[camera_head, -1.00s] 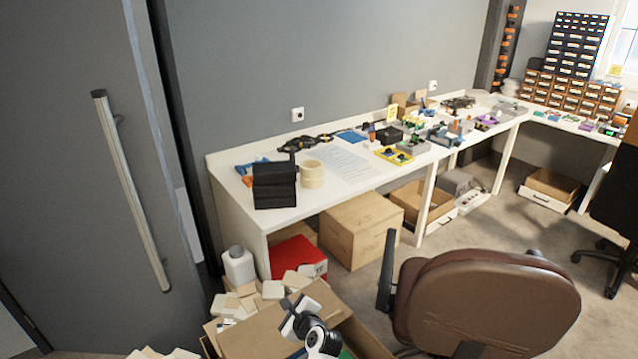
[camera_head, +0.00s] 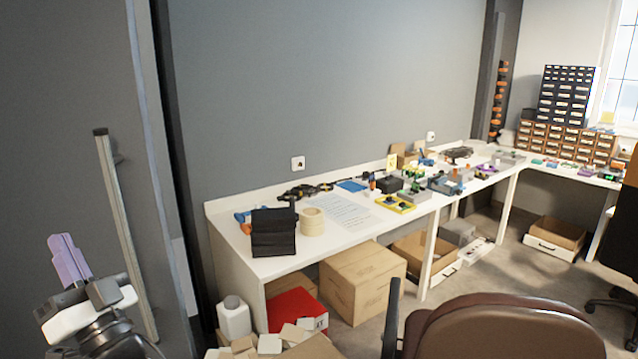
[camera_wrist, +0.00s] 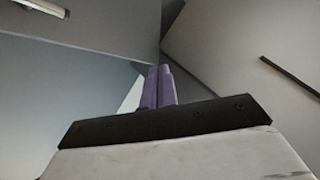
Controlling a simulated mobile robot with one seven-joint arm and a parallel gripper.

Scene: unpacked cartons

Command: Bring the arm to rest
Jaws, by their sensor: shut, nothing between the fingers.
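My gripper (camera_head: 66,258) is at the lower left of the head view, raised in front of the grey door. Its two purple fingers are together and point up, with nothing between them. In the wrist view the purple fingers (camera_wrist: 158,86) also show side by side and empty. My wrist and part of my arm show below the gripper in the head view. The rest of my arm is out of view.
The grey door with its long metal handle (camera_head: 126,230) is behind my gripper. A white workbench (camera_head: 285,263) with many small items runs along the wall to the right. Cartons (camera_head: 362,282) stand under it. A brown chair (camera_head: 500,330) is at the lower right.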

